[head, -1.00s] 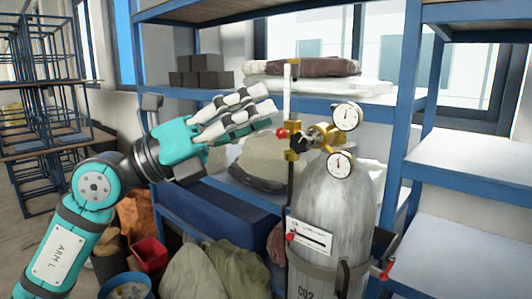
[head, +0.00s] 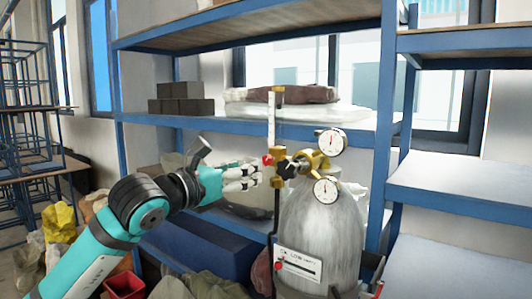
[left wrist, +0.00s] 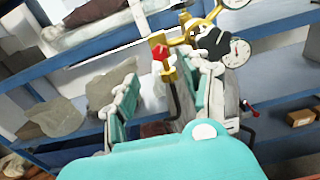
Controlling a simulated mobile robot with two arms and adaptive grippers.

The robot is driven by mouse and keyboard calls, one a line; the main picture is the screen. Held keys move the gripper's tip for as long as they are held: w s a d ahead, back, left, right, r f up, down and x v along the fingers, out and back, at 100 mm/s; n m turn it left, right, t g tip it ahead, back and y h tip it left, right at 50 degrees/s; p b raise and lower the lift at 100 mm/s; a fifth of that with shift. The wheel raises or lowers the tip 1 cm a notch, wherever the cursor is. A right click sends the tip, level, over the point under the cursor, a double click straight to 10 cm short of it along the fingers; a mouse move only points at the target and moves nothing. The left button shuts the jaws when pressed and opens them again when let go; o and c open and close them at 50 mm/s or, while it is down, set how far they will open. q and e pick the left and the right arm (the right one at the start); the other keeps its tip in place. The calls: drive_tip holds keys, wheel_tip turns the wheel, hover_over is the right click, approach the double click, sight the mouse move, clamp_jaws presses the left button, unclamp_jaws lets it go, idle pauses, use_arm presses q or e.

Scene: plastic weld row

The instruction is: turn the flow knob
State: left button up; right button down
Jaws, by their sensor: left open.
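A grey CO2 cylinder (head: 318,235) stands upright with a brass regulator (head: 312,160) and two round gauges on top. A small red knob (head: 267,160) sits at the foot of the upright flow tube (head: 271,118), beside a black knob (head: 288,169). I cannot tell for sure which is the flow knob. My left gripper (head: 250,177) is open and empty, just left of the red knob and slightly below it. In the left wrist view the red knob (left wrist: 160,52) shows beyond the gap between the open fingers (left wrist: 162,90), apparently apart from them. My right gripper is out of view.
Blue shelving (head: 250,128) stands behind, holding dark blocks (head: 182,98) and folded sacks (head: 290,97). A blue box (head: 205,243) lies low behind my arm. A red bin (head: 125,287) and bags are on the floor. Half-empty shelves (head: 455,185) stand at right.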

sight(266, 162)
use_arm(q)
drive_tip(key=p+x, duration=0.3)
drive_tip(key=x, duration=0.4)
drive_tip(key=shift+w+d+r, duration=0.15)
drive_tip(key=shift+w+d, duration=0.1)
drive_tip(key=shift+w+d+p, duration=0.3)
drive_tip(key=shift+w, duration=0.15)
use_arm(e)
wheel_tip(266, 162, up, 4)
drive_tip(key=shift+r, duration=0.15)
